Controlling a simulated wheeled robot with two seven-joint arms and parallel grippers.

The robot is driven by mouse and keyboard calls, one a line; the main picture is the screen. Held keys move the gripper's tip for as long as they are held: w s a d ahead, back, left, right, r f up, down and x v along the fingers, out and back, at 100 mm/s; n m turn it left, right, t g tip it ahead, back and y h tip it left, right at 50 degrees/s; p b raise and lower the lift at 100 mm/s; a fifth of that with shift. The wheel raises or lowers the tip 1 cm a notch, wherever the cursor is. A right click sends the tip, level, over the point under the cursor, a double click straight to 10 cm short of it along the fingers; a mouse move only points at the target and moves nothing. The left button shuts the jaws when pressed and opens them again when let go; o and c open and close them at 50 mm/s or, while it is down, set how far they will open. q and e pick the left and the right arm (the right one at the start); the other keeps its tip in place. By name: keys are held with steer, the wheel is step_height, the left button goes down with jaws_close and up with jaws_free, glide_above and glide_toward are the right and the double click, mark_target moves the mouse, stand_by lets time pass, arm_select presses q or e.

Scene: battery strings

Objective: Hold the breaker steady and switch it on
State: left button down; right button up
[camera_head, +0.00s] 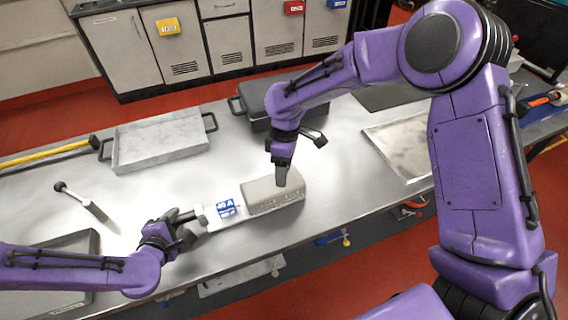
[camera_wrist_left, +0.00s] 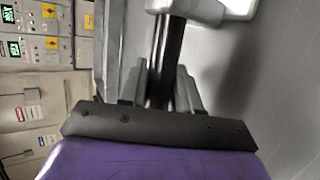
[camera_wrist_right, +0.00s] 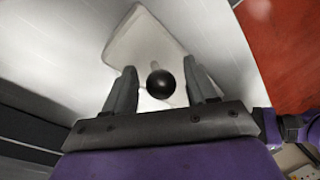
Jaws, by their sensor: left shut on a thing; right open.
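The breaker is a grey-beige box (camera_head: 262,196) on the bench, with a pale base carrying a blue "40 A" label (camera_head: 228,208). My left gripper (camera_head: 185,232) is at the breaker's left end, shut on its dark bar handle (camera_wrist_left: 167,55). My right gripper (camera_head: 282,182) points down over the grey box, with its fingers open. In the right wrist view, a black ball knob (camera_wrist_right: 160,83) on a short pale lever stands between the open fingers (camera_wrist_right: 160,92), apart from both. The knob is hidden in the head view.
A grey metal tray (camera_head: 160,142) and a dark lidded case (camera_head: 258,105) stand behind. A loose lever with a black knob (camera_head: 85,203) lies on the left. A shallow tray (camera_head: 402,142) is at the right. The bench's front edge runs close to the breaker.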

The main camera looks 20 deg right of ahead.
arm_select(q)
steer(key=shift+s+a+f, duration=0.1)
steer(key=shift+s+f, duration=0.1)
steer(key=shift+f, duration=0.15)
steer(key=c, duration=0.7)
jaws_free()
steer(key=shift+w, duration=0.1)
steer(key=shift+r, duration=0.15)
arm_select(e)
step_height(320, 180, up, 12)
steer(key=w+d, duration=0.1)
steer(key=shift+w+f, duration=0.2)
steer(key=shift+w, duration=0.15)
arm_select(q)
steer(key=shift+w, duration=0.15)
arm_select(e)
steer(key=shift+w+d, duration=0.1)
